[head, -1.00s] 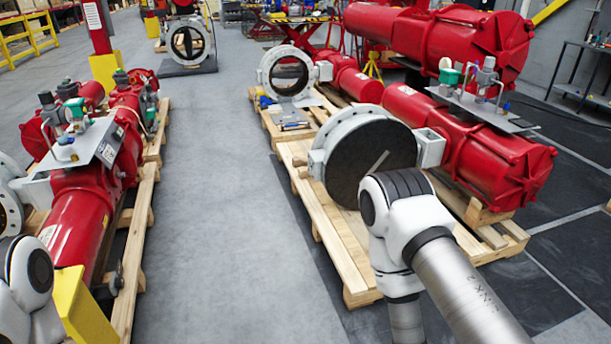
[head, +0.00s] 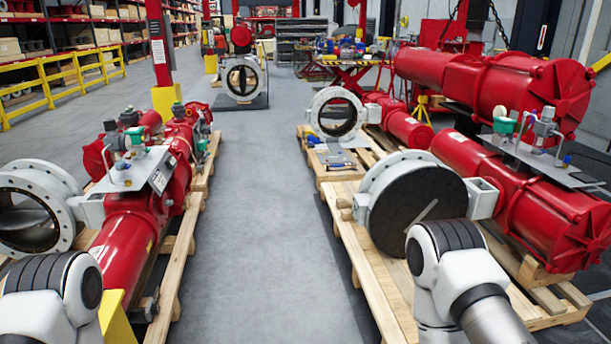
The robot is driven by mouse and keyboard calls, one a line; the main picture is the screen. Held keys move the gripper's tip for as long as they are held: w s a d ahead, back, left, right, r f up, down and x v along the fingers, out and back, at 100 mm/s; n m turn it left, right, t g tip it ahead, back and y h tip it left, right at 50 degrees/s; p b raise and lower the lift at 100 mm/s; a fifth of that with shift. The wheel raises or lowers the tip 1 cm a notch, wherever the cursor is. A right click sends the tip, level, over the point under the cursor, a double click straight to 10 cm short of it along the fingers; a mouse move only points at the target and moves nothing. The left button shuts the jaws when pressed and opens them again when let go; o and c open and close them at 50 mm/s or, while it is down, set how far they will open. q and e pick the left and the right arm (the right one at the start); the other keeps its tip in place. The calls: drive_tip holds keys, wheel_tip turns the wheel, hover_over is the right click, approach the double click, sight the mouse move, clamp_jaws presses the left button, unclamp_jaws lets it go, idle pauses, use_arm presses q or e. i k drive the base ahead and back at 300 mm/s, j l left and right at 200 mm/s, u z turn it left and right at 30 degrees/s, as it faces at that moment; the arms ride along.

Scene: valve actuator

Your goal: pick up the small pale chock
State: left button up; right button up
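I cannot make out the small pale chock for certain in the head view. Pale wooden pallets lie on both sides, the right pallet (head: 362,262) under a white flanged valve (head: 412,205) and red actuators, the left pallet (head: 178,272) under another red actuator (head: 134,232). Small wooden pieces show on the right pallet, but I cannot tell them apart from its boards. My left arm shows at the lower left and my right arm at the lower right, in front of the right pallet. Both grippers are out of the frame.
A clear grey floor aisle (head: 268,240) runs between the pallets. A smaller white valve (head: 336,113) stands further along on the right, and another valve (head: 243,80) stands at the far end. A yellow railing (head: 62,80) is at the far left.

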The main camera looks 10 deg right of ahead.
sight(346, 214)
drive_tip(key=i, duration=2.65)
drive_tip(key=i+j+z, duration=0.1)
drive_tip(key=i+z, duration=0.2)
drive_tip(key=i, duration=0.25)
drive_tip(key=i+j+z, duration=0.3)
drive_tip(key=i, duration=0.2)
drive_tip(key=i+j+z, duration=0.3)
drive_tip(key=i, duration=0.2)
drive_tip(key=i+j+z, duration=0.15)
drive_tip(key=i+z, duration=0.2)
drive_tip(key=z, duration=0.15)
drive_tip(key=i+j+z, duration=0.25)
drive_tip(key=z, duration=0.2)
drive_tip(key=i+j+z, duration=0.3)
drive_tip(key=z, duration=0.2)
